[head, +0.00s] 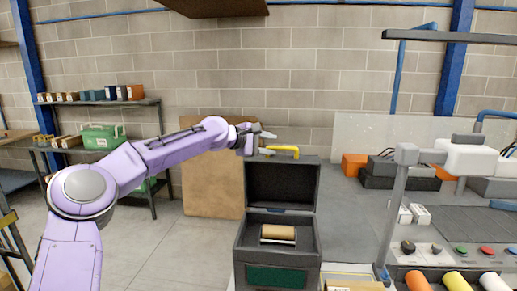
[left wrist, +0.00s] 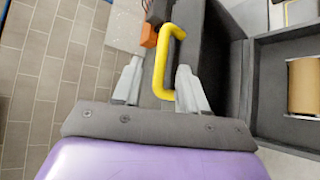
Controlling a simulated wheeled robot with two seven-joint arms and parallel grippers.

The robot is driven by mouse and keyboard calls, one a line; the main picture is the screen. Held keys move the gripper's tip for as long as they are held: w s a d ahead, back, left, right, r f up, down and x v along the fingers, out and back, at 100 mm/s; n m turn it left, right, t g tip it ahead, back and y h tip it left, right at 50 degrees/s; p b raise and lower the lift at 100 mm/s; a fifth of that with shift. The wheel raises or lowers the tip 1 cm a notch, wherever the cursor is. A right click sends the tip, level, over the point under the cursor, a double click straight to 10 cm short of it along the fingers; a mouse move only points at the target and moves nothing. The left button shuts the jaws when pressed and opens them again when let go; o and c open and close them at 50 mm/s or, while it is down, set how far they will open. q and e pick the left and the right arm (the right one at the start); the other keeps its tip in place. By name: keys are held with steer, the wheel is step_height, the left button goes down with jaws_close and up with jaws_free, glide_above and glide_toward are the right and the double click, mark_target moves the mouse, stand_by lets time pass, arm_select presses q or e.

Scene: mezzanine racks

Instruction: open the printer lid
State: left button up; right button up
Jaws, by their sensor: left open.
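The printer (head: 252,243) is a dark grey box with a green front panel. Its lid (head: 281,185) stands upright, raised at the back, and the inside is exposed. A brown roll (head: 278,233) lies inside; it also shows in the left wrist view (left wrist: 304,86). A yellow handle (head: 285,149) is at the lid's top edge. My left gripper (head: 266,142) is open beside the handle at the top of the lid. In the left wrist view the handle (left wrist: 160,75) lies between the open fingers (left wrist: 158,88); I cannot tell whether they touch it. My right gripper is not in view.
A grey bench (head: 345,215) extends right of the printer, with orange and dark boxes (head: 395,174) at the back. A grey post (head: 396,205) stands right of the printer, near coloured rolls (head: 456,281). A shelf (head: 110,103) with boxes is at left.

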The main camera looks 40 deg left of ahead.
arm_select(q)
steer(key=b+v, duration=0.1)
steer(key=v, duration=0.5)
steer(key=shift+s+b, duration=0.15)
steer(key=shift+b, duration=0.25)
